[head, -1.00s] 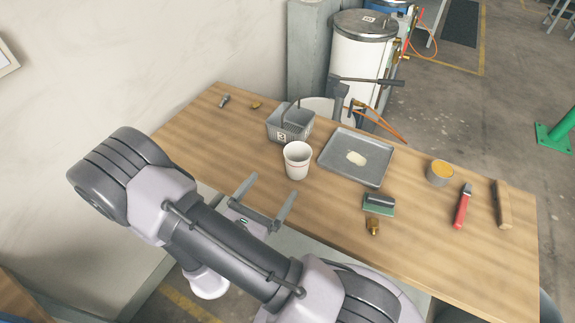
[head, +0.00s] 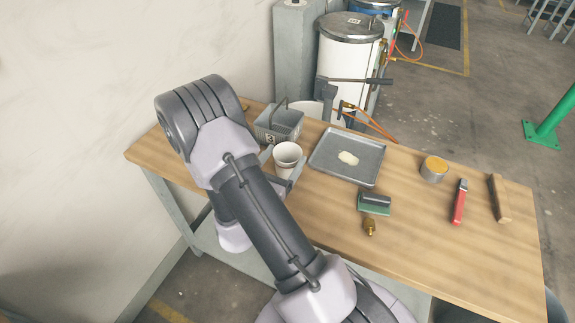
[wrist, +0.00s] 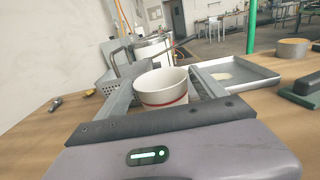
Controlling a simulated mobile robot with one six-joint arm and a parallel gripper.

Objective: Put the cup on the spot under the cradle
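The white cup (head: 287,154) stands upright on the wooden table, near its left end. In the wrist view the cup (wrist: 162,87) shows a red band and sits between the two grey fingers of my gripper (wrist: 167,70). The fingers are spread, one on each side of the cup; contact is not clear. In the head view my arm hides part of the gripper (head: 284,160). I cannot tell which thing is the cradle or where the spot under it is.
A grey handled basket (head: 278,125) stands just behind the cup. A grey tray (head: 330,168) with a pale patch is to its right. A green-and-grey block (head: 374,204), brass fitting (head: 369,227), tin (head: 434,170) and red-handled tool (head: 460,202) lie further right. A white drum (head: 348,68) stands behind the table.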

